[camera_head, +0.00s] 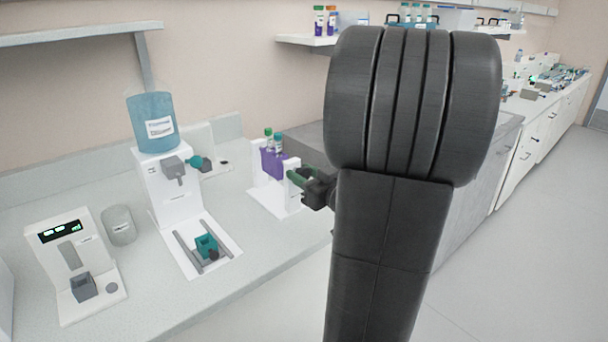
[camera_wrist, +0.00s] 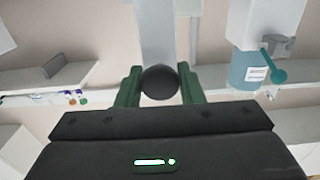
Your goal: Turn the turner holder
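The turner holder is a purple tube rack (camera_head: 272,163) on a white stand (camera_head: 284,199), on the counter in the middle of the head view. Tubes with green and teal caps stand upright in it. My gripper (camera_head: 299,178), with green fingers, is at the stand's right side. In the wrist view, my gripper (camera_wrist: 160,72) has one finger on each side of a dark round knob (camera_wrist: 160,84), in front of a pale upright part. The gaps at the knob are too small to tell whether the fingers press on it.
Left of the stand is a white dispenser (camera_head: 160,185) with a blue bottle (camera_head: 152,122) and a teal knob. Further left are a grey cylinder (camera_head: 119,225) and a white device with a display (camera_head: 72,262). A wall shelf (camera_head: 305,40) is behind.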

